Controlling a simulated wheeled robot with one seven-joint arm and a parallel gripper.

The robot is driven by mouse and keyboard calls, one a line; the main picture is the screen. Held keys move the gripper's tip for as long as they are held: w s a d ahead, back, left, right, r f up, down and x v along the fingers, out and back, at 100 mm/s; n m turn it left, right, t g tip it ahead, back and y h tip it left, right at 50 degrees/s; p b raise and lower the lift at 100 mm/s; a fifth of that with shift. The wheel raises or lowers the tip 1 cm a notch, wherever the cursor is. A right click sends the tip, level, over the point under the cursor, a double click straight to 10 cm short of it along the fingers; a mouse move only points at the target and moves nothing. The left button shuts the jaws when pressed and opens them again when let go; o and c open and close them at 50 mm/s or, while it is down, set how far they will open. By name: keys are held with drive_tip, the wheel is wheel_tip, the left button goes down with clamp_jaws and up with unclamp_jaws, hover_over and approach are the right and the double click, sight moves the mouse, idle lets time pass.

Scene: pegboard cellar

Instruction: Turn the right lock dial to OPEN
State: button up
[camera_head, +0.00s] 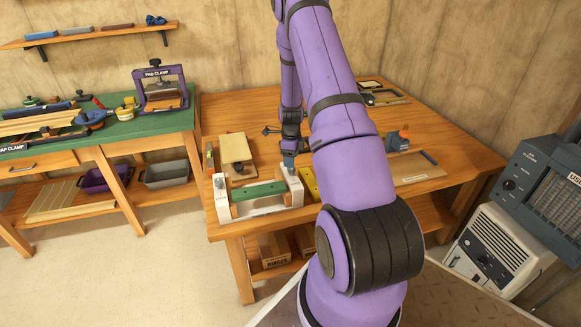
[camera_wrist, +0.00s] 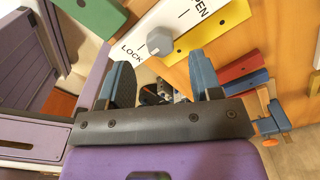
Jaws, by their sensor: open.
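The right lock dial is a grey faceted knob (camera_wrist: 155,40) on a white plate (camera_wrist: 178,18) in the wrist view. The plate reads LOCK on one side and OPEN on the other; I cannot tell for sure where the knob points. My gripper (camera_wrist: 161,74) is open, its two blue-grey fingers spread, with the knob just beyond the gap between their tips and nothing gripped. In the head view my gripper (camera_head: 288,160) is over the right end of the white fixture (camera_head: 222,200), which carries a green bar (camera_head: 258,190). The dial is not discernible there.
A yellow strip (camera_head: 309,183) lies right of the fixture, and a board (camera_head: 236,152) lies behind it. In the wrist view, red (camera_wrist: 237,70) and blue (camera_wrist: 246,82) bars lie beside the yellow piece (camera_wrist: 215,38).

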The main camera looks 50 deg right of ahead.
sight(291, 171)
drive_tip(key=shift+f, duration=2.15)
drive_tip(key=c, duration=0.9)
